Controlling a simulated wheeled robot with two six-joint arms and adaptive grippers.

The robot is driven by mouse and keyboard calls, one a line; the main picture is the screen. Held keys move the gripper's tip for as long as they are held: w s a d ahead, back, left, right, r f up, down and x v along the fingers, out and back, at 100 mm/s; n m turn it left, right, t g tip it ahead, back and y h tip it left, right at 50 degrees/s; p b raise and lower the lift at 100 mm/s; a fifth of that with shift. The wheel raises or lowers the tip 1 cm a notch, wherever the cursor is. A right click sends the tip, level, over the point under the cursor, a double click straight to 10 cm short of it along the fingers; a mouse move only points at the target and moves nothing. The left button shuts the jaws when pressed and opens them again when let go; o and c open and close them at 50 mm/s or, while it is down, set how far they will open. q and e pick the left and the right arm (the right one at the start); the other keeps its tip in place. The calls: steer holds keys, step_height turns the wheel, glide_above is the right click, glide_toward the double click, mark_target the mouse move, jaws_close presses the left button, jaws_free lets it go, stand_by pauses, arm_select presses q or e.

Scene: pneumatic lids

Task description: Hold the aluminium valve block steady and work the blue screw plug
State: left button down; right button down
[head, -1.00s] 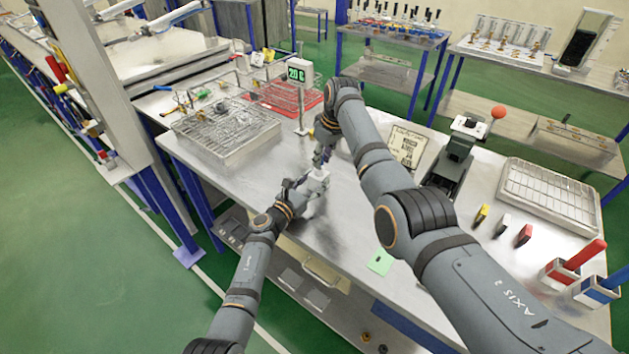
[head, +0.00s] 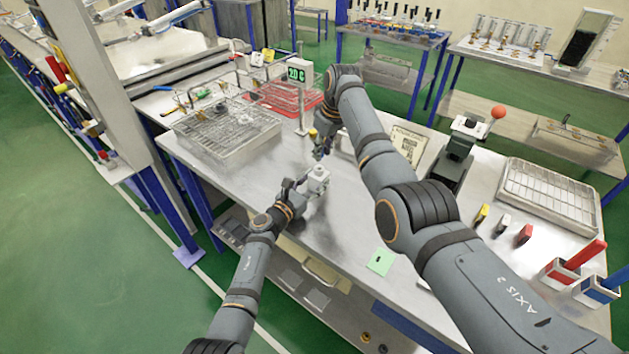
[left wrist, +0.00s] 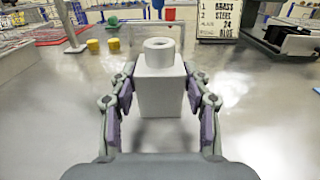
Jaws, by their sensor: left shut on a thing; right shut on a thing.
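The aluminium valve block (left wrist: 160,88) stands upright between the fingers of my left gripper (left wrist: 160,108), which is shut on its sides. A round neck with an open hole is on its top, and no plug shows in it. In the head view the block (head: 318,174) is near the table's middle, with my left gripper (head: 305,186) at its side. My right gripper (head: 319,153) is above and slightly behind the block, apart from it.
Yellow caps (left wrist: 93,46) stand behind the block. A wire basket (head: 225,135) is at the left, a lettered board (head: 408,143) and a lever press (head: 455,155) at the right. A green card (head: 381,262) lies near the front edge. The tabletop around the block is clear.

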steer(key=shift+r, duration=1.9)
arm_select(q)
steer(key=c, duration=0.5)
jaws_free()
steer(key=v, duration=1.2)
steer(key=shift+r, duration=0.1)
